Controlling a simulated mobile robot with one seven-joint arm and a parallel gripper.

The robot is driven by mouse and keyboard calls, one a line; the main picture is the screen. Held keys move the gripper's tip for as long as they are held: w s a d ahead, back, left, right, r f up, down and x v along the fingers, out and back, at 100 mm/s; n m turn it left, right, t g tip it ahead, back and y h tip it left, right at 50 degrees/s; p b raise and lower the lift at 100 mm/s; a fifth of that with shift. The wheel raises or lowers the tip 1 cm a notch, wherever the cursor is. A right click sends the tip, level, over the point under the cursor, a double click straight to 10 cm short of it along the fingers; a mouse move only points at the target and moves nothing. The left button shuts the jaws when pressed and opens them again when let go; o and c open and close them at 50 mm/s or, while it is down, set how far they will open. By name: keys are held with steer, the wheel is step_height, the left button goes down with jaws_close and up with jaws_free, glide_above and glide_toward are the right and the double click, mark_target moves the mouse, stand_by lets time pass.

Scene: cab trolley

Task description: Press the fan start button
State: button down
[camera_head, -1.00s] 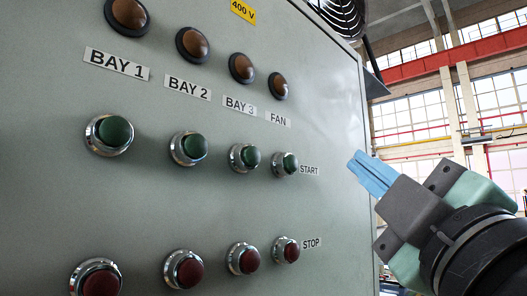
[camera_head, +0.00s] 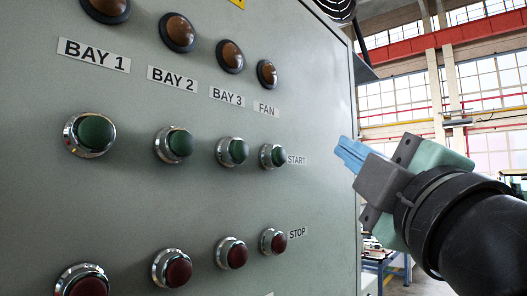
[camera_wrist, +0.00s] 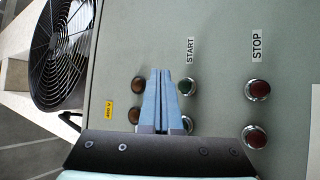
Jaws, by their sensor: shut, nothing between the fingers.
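The fan start button (camera_head: 279,156) is green with a chrome ring. It is at the right end of the green row, under the FAN label (camera_head: 265,109) and beside the START label (camera_head: 297,160). My gripper (camera_head: 338,147) is shut and empty, with blue fingers. In the head view its tips are to the right of the button, apart from it. In the wrist view the fan start button (camera_wrist: 186,87) shows just right of my fingertips (camera_wrist: 160,72), below the START label (camera_wrist: 190,50). The fingers do not visibly touch it.
Green buttons for the bays (camera_head: 179,143) continue leftward. A row of red stop buttons (camera_head: 271,241) is below and amber lamps (camera_head: 266,74) are above. A caged fan (camera_wrist: 60,50) is mounted beside the panel. Open hall space lies right of the cabinet edge.

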steer(key=w+a, duration=0.4)
steer(key=shift+w+a+p, duration=0.25)
steer(key=shift+p, duration=0.05)
stand_by(2.0)
steer(key=shift+w+a, duration=0.3)
steer(key=shift+w+a, duration=0.3)
stand_by(0.7)
stand_by(0.3)
steer(key=shift+s+d, duration=0.6)
steer(key=s+d+b, duration=0.1)
steer(key=s+d, duration=0.2)
steer(key=shift+s+d, duration=0.25)
stand_by(0.3)
